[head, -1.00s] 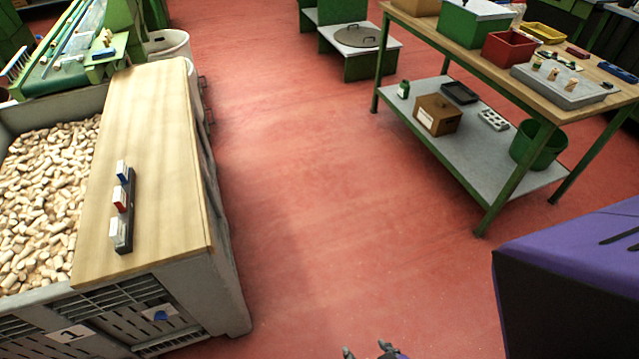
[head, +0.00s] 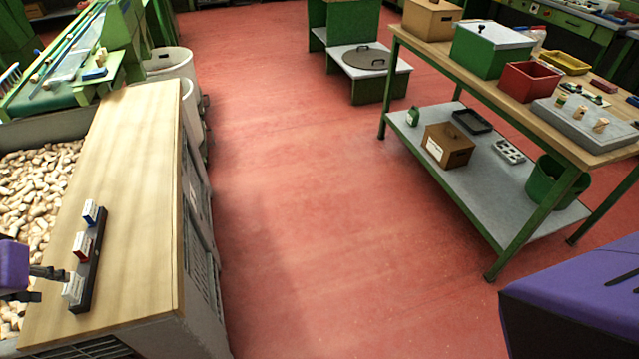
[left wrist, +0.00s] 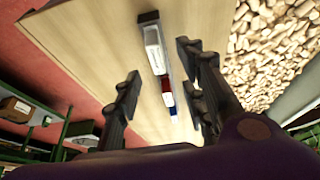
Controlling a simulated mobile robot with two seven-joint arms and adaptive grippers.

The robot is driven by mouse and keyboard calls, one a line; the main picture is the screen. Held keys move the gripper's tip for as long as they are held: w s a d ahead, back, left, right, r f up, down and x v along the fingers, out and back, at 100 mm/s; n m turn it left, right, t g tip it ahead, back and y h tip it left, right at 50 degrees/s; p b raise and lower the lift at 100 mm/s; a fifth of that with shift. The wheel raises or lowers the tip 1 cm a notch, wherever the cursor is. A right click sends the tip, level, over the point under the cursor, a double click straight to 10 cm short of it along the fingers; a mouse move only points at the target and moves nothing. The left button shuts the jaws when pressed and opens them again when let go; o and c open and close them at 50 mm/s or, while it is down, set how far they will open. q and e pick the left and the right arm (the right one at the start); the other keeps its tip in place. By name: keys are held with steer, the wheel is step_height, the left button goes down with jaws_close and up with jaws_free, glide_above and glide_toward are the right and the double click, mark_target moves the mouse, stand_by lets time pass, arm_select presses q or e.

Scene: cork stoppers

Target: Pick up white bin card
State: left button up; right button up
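The white bin card (head: 73,288) stands at the near end of a dark rack (head: 92,270) on the wooden board (head: 140,170). A red card (head: 82,246) and a blue card (head: 91,212) stand farther along the rack. My left gripper (head: 50,284) comes in from the left edge, with its fingers close beside the white card. In the left wrist view, the left gripper (left wrist: 158,68) is open, and the white card (left wrist: 154,48) shows between and beyond the fingertips, apparently untouched. My right gripper is not in view.
A crate of corks (head: 35,190) lies left of the board. A work table (head: 500,95) with boxes and a lower shelf stands at the right. The red floor (head: 320,200) between them is clear. White barrels (head: 170,65) stand behind the board.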

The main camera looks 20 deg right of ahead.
mark_target(76, 290)
arm_select(q)
steer(key=shift+w+a+f, duration=0.15)
steer(key=shift+w+f, duration=0.25)
steer(key=shift+w, duration=0.05)
steer(key=shift+f, duration=0.35)
steer(key=shift+d+f, duration=0.3)
steer(key=shift+f, duration=0.3)
steer(key=x, duration=0.4)
steer(key=shift+w+d, duration=0.15)
steer(key=shift+d, duration=0.05)
steer(key=shift+w, duration=0.1)
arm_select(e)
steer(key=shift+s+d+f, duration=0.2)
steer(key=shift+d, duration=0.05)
arm_select(q)
steer(key=shift+c, duration=0.5)
steer(key=c, duration=0.9)
jaws_close()
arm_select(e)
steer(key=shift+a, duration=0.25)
